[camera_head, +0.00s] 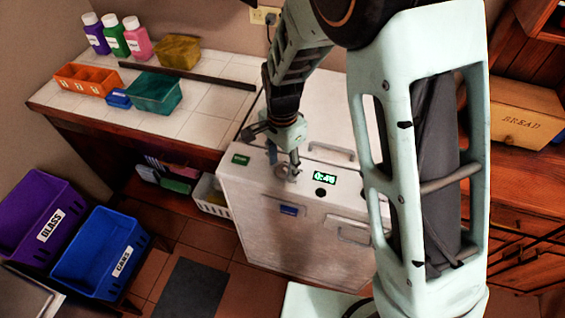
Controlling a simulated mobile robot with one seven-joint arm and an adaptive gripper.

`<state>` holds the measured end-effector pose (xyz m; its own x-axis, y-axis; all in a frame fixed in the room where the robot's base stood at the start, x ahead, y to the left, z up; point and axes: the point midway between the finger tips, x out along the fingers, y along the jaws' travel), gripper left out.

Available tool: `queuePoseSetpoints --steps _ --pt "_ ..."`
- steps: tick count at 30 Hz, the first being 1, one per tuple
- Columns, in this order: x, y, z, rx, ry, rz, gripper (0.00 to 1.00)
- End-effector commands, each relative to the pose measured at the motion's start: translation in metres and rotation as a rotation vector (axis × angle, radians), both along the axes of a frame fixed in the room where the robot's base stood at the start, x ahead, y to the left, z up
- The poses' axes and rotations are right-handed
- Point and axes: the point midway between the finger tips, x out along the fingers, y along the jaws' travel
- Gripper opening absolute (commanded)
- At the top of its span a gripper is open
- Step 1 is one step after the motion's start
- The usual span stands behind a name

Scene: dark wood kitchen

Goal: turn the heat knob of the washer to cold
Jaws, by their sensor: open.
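The washer (262,225) is a white box in the middle of the view, with its controls along the upper front edge. A green lit display (324,177) sits there, with a small dark round control (320,192) just below it. A pale round knob (291,174) is left of the display, partly covered by my gripper. My gripper (283,159) is open and points down at this knob, with a finger at or very close to it. I cannot tell whether they touch. The knob's heat markings are too small to read.
A tiled counter (205,104) to the left holds bottles (113,36), an orange bin (88,80) and a teal bin (155,92). Purple (42,207) and blue (98,250) bins stand lower left. A bread box (525,112) is at right. My arm covers much of the washer's right side.

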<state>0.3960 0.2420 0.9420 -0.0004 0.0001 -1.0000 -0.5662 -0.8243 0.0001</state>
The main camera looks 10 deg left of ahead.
Motion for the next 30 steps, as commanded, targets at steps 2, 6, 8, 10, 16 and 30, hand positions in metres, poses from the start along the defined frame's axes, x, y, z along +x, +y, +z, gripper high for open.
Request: queuePoseSetpoints --steps 2,6,8,10,16,30 --pt "0.0001 -0.0001 0.0001 0.0 0.0 0.0 0.45" --pt "0.0001 -0.0001 0.0003 0.0 0.0 0.0 0.31" --pt "0.0001 -0.0001 0.0003 0.0 0.0 0.0 0.24" --pt "0.0001 -0.0001 0.0004 0.0 0.0 0.0 0.16" --pt "0.0002 -0.0001 0.0005 0.0 0.0 0.001 0.03" --pt "0.001 -0.0001 -0.0006 0.001 -0.002 0.176 0.03"
